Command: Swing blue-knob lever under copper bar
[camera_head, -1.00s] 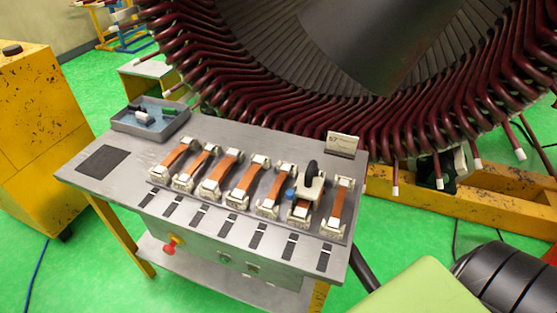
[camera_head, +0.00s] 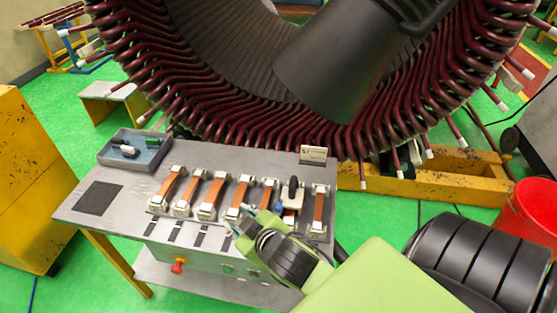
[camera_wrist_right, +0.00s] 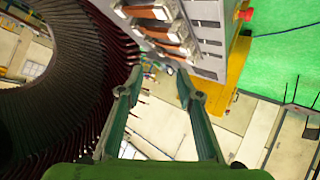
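The lever's blue knob (camera_head: 278,208) shows on the table in the head view, beside a black upright handle (camera_head: 293,187) on a pale clamp. Copper bars (camera_head: 319,205) lie in pale clamps in a row; the bar at the lever is mostly hidden. My right gripper (camera_head: 243,219) is just left of and in front of the blue knob, over the table's front part. In the right wrist view its two green fingers (camera_wrist_right: 159,82) are apart with nothing between them. I cannot make out the blue knob there. My left gripper is not in view.
The metal table (camera_head: 128,187) carries a grey tray (camera_head: 112,161) at its back left and a small sign (camera_head: 313,154). The large stator (camera_head: 240,115) with dark red coils stands close behind. A red bucket (camera_head: 532,208) is at the right.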

